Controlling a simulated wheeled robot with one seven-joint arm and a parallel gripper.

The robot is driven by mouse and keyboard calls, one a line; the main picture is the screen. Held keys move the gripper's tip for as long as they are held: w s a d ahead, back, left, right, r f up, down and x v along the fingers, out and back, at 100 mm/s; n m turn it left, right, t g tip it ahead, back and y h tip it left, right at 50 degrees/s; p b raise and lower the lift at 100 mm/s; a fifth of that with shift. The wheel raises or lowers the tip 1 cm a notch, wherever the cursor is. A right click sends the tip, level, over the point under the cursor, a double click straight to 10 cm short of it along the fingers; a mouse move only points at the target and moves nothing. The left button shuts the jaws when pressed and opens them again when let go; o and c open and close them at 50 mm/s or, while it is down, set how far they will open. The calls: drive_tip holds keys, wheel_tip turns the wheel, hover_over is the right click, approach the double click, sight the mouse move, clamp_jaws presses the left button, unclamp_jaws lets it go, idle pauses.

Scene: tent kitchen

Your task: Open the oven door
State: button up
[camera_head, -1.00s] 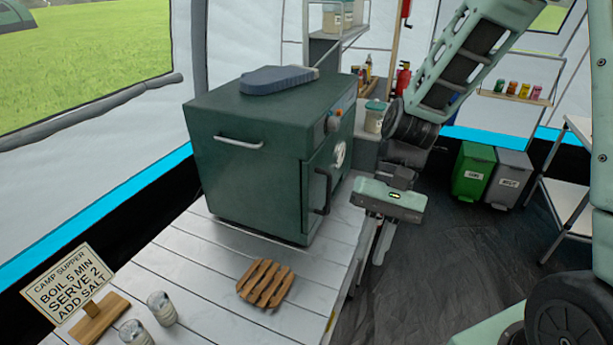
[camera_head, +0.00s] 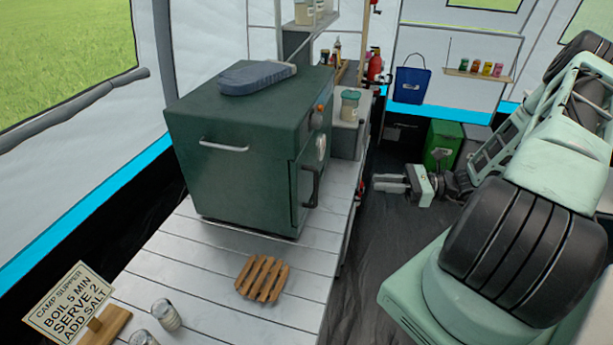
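The dark green box-shaped oven (camera_head: 240,165) stands on the slatted table in the head view. Its door (camera_head: 308,178) is on the right-hand face and looks shut, with a dark upright handle (camera_head: 311,187). A knob and a round gauge sit above the door, and a silver bar handle is on the side facing me. My gripper (camera_head: 380,183) is to the right of the oven, apart from the handle, with its fingers pointing left toward the door side. The two fingers look spread with nothing between them.
The slatted table (camera_head: 180,245) holds a wooden trivet (camera_head: 263,278), shakers (camera_head: 166,315) and a sign (camera_head: 72,302). A blue mitt (camera_head: 257,79) lies on the oven. A jar (camera_head: 349,105) stands behind it. Green bin (camera_head: 442,143) is beyond my gripper.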

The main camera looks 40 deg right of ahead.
drive_tip(key=p, duration=0.6)
hover_over(316, 203)
drive_tip(key=d, duration=0.1)
drive_tip(key=shift+w+a, duration=0.3)
drive_tip(key=shift+a, duration=0.05)
clamp_jaws()
